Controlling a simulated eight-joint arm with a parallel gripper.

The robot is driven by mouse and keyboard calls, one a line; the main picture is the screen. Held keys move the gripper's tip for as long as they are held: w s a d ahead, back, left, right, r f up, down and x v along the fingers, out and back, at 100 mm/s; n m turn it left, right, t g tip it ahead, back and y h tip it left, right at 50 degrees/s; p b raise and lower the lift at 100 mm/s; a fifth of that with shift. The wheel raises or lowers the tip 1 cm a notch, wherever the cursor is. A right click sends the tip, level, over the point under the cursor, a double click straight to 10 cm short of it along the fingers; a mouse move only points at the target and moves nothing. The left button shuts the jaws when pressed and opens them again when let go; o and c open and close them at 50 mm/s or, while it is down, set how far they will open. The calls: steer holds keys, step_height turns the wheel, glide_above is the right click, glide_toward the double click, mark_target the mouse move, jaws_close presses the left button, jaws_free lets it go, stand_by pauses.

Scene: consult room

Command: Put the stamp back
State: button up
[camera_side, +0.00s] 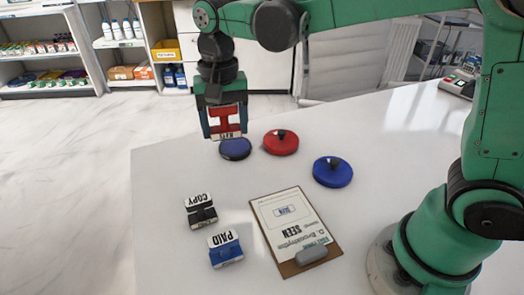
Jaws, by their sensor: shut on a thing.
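My gripper (223,130) is at the far left part of the table, pointing down, with its two fingers shut on a red stamp (225,117). The stamp is upright, with a white lettered label at its lower end; the lettering is too small to read surely. A black stamp marked COPY (200,211) and a blue stamp marked PAID (225,248) stand at the front left.
A red round pad (281,142) and a blue round pad (332,172), each with a dark knob, lie to the right. A clipboard (283,269) with a paper marked SEEN lies in front.

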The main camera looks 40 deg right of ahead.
step_height(320, 180, up, 5)
steer(key=m, duration=0.2)
glide_above(193, 177)
steer(key=r, duration=0.1)
step_height(193, 177, down, 20)
steer(key=shift+r, duration=0.2)
steer(key=shift+f, duration=0.1)
steer(key=o, duration=1)
